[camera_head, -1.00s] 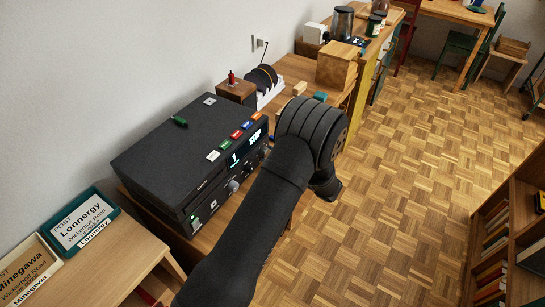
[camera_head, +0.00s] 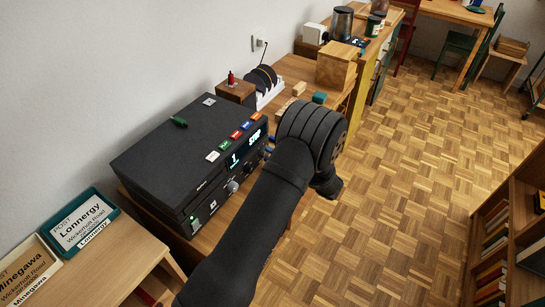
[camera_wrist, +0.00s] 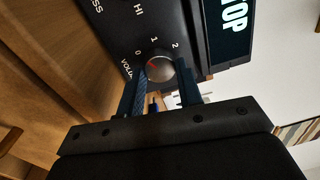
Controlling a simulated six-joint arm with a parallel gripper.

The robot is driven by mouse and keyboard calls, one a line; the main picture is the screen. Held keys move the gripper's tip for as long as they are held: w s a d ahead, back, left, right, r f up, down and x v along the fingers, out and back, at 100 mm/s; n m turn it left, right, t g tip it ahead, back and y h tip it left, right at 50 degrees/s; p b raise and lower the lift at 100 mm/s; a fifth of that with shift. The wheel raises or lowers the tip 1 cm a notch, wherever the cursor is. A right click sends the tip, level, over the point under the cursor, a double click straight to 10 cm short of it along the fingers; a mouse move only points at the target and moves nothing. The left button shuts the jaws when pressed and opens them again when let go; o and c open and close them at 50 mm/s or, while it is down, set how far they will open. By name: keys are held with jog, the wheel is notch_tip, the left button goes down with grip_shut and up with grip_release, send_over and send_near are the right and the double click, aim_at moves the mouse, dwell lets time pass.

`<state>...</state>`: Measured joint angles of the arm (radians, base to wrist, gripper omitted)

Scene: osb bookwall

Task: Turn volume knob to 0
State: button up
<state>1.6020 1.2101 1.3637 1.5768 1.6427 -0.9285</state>
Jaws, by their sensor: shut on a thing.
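The volume knob (camera_wrist: 159,66) is a round grey dial on the black front panel of the audio unit (camera_head: 180,155). Marks 0, 1 and 2 stand around it, with a partly hidden volume label beside it. Its small red mark appears to point toward the 0. In the wrist view my gripper (camera_wrist: 161,72) has one finger on each side of the knob and is shut on it. In the head view my arm hides the gripper and the volume knob.
A lit display (camera_wrist: 228,25) sits beside the knob. Coloured buttons (camera_head: 235,134) line the unit's top front edge. A green object (camera_head: 179,122) lies on top. Letter trays (camera_head: 85,222) stand at left. The parquet floor (camera_head: 410,190) at right is clear.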

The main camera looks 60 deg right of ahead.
jog(key=shift+n, duration=1.6)
jog(key=o, duration=1)
jog(key=shift+c, duration=0.2)
jog(key=shift+s, duration=0.15)
jog(key=s+f, duration=0.1)
jog(key=s, duration=1.6)
jog(key=shift+d, duration=0.2)
